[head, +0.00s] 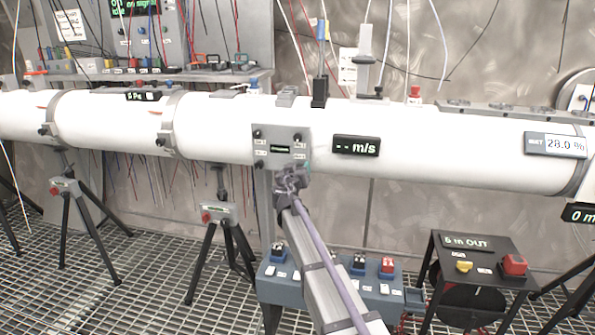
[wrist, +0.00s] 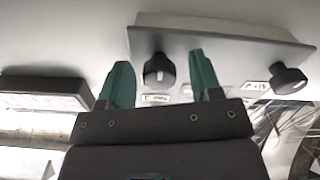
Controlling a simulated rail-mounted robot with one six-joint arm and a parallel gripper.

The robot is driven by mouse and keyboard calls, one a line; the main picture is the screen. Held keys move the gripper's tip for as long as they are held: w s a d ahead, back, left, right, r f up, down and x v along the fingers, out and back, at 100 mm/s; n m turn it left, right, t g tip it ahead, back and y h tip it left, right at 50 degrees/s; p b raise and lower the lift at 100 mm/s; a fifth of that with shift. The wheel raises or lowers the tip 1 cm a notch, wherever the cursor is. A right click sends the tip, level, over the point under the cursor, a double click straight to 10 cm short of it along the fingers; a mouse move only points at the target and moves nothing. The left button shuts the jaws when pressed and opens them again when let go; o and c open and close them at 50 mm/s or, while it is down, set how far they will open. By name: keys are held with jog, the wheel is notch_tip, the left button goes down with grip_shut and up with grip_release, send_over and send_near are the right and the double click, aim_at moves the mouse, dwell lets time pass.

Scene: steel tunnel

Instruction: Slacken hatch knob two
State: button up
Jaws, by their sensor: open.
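The hatch (head: 282,146) is a grey plate on the front of the white pipe, with small black knobs near its corners and a small dark display in the middle. My gripper (head: 296,174) is at the hatch's lower right corner in the head view and hides the knob there. In the wrist view my gripper (wrist: 160,76) is open, its two teal fingers apart. One black knob (wrist: 159,70) shows between the fingers, with no clear contact visible. Another black knob (wrist: 288,78) is farther right. The knob labels are too small to read surely.
A black "m/s" display (head: 356,146) sits on the pipe just right of the hatch; it also shows left of the fingers in the wrist view (wrist: 45,90). Below are a blue-grey switch box (head: 275,272), a black stand (head: 480,262) and tripods. Cables hang above the pipe.

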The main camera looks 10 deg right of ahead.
jog(key=c, duration=0.9)
jog(key=shift+c, duration=0.2)
